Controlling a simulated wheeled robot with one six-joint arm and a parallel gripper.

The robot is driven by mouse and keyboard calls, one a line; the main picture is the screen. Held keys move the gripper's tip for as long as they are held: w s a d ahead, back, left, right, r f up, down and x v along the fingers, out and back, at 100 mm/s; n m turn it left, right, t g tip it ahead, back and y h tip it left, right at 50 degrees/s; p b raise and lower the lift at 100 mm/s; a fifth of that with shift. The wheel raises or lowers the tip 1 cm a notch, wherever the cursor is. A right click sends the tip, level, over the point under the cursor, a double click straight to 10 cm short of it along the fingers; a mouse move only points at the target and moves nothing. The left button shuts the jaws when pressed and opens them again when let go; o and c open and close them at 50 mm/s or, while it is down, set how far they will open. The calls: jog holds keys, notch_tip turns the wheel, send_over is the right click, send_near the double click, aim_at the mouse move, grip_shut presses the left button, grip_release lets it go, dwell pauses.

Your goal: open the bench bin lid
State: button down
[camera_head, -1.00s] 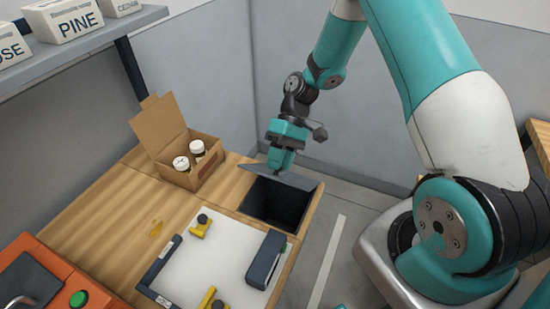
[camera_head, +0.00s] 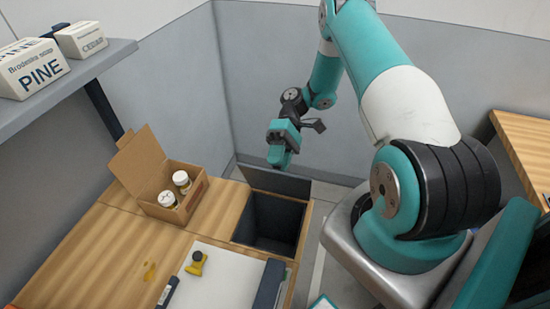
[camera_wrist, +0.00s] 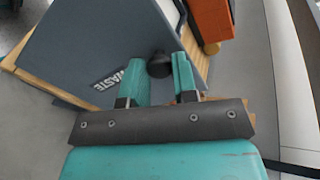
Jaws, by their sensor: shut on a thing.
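The bench bin is sunk into the wooden bench top, and its dark square opening (camera_head: 268,225) is uncovered. Its dark grey lid (camera_head: 285,184) stands raised at the back edge of the opening. In the wrist view the lid (camera_wrist: 90,45) shows a WASTE label and a round black knob (camera_wrist: 159,66). My gripper (camera_head: 277,163) is at the top of the lid in the head view. Its two teal fingers (camera_wrist: 159,72) are shut on the knob. The hinge is not clearly visible.
An open cardboard box (camera_head: 192,205) with two white-capped jars stands left of the bin. A white board (camera_head: 228,272) with a yellow clamp (camera_head: 196,263) lies in front. Grey walls close in behind the bench. A shelf (camera_head: 90,68) with labelled boxes hangs upper left.

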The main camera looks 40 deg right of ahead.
jog(key=c, duration=0.9)
grip_release()
notch_tip(320, 180, up, 20)
jog(key=p, duration=0.8)
